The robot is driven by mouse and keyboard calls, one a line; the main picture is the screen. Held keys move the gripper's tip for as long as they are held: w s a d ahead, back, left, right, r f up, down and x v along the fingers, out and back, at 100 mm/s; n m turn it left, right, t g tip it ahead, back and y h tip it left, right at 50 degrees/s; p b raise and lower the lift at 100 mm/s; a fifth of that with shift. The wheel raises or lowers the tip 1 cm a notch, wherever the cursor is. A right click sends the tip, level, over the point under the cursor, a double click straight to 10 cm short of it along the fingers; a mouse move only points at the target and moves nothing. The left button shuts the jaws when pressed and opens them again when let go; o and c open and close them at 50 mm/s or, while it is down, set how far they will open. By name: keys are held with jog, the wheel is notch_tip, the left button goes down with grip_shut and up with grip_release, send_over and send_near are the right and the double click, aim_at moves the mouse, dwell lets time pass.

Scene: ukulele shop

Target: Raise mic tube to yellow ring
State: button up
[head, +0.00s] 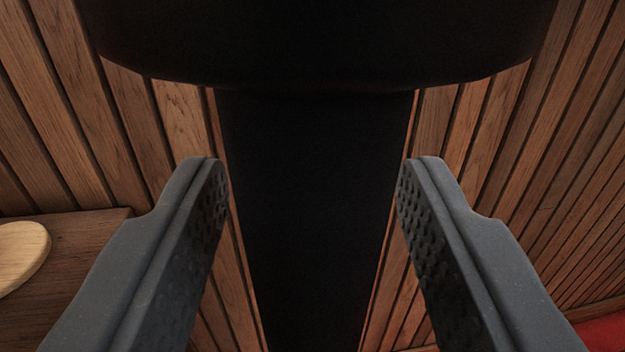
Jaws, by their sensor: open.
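A black upright tube (315,220) fills the middle of the head view. A wider black part (320,40) sits at its top and is cut off by the upper edge of the view. My gripper (312,175) is open, with one grey finger on each side of the tube, just below the wider part. Narrow gaps seem to show between the fingertips and the tube; I cannot tell whether either finger touches it. No yellow ring shows in this view. The lower end of the tube is out of view.
A wall of wooden slats (545,140) stands behind the tube. At the left is a wooden surface (75,245) with a pale rounded wooden piece (22,252) at its edge. A red patch (603,334) shows at the lower right.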

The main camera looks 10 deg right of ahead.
grip_shut()
notch_tip(320, 180, up, 16)
jog(key=p, duration=0.9)
jog(key=shift+r, duration=0.1)
grip_release()
jog(key=s+a, duration=0.2)
jog(key=s, duration=1.1)
jog(key=shift+s, duration=0.3)
jog(key=shift+a, duration=0.1)
